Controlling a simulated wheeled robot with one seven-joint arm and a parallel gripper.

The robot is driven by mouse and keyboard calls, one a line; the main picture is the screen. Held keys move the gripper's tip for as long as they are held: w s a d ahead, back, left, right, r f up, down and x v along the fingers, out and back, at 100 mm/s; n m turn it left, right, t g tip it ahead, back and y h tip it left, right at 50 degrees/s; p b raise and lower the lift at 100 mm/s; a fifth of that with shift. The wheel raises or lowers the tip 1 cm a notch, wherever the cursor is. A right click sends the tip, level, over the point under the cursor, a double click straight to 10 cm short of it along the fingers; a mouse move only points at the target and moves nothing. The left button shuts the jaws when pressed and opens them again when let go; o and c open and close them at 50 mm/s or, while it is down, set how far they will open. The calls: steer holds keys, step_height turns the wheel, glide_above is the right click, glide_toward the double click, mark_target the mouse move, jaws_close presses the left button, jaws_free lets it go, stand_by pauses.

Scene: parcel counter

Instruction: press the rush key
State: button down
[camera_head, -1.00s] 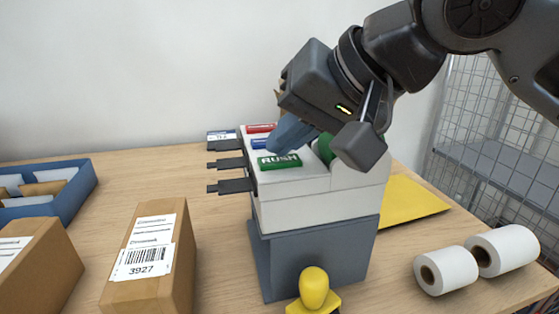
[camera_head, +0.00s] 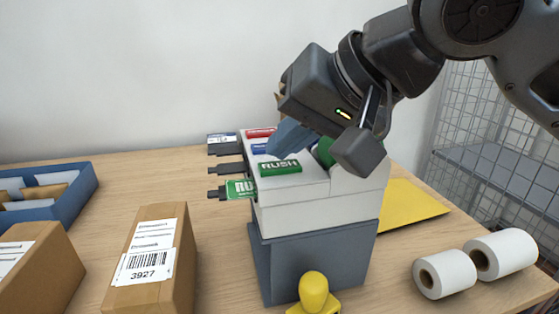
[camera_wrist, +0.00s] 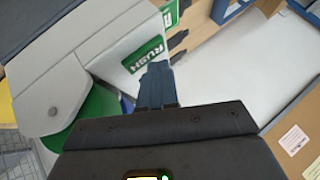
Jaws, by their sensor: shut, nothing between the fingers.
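The green rush key (camera_head: 280,167) is on the sloped top of the white label machine (camera_head: 320,205), nearest the front of a row. It also shows in the wrist view (camera_wrist: 143,55). My gripper (camera_head: 272,152) is shut and empty, its blue-grey fingertips just behind the rush key in the head view. In the wrist view the fingertips (camera_wrist: 156,68) are close beside the key's lower edge; I cannot tell whether they touch it. A green label (camera_head: 240,188) with white letters sticks out of the front slot on the machine's left side.
A blue key (camera_head: 259,149) and a red key (camera_head: 261,132) sit behind the rush key. A carton (camera_head: 150,262) stands front left, a blue tray (camera_head: 84,195) far left. Paper rolls (camera_head: 445,274), a yellow envelope (camera_head: 412,211) and a yellow-handled object (camera_head: 314,291) lie around the machine.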

mark_target(287, 167)
steer(key=shift+r, duration=0.3)
step_height(287, 167, up, 6)
steer(key=p, duration=0.6)
steer(key=shift+f, duration=0.1)
